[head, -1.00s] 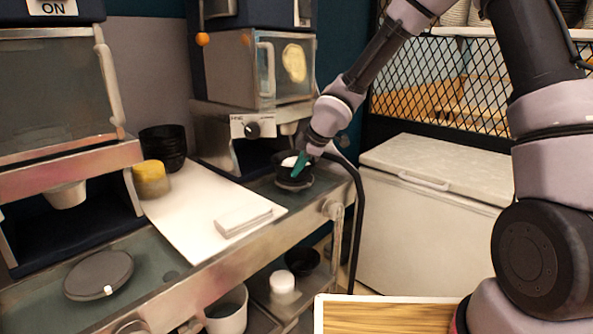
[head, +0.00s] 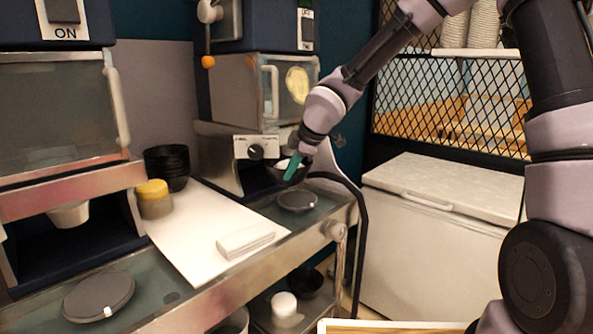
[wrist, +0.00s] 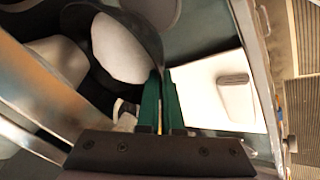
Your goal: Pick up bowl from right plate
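A black bowl (head: 281,176) with white contents is held above the right plate (head: 298,201), a dark round disc under the right machine. My gripper (head: 294,166) has teal fingers closed on the bowl's near rim. In the wrist view, the gripper (wrist: 160,76) pinches the edge of the bowl (wrist: 152,40), whose white contents show. The bowl looks slightly tilted and clear of the plate. The bowl's far side is partly hidden in the head view.
The left plate (head: 99,297) is empty on the counter. A white board (head: 205,222) with a folded cloth (head: 245,240) lies between the plates. A yellow-lidded jar (head: 154,200) and stacked black bowls (head: 166,166) stand behind. The right machine (head: 240,150) is close behind the held bowl.

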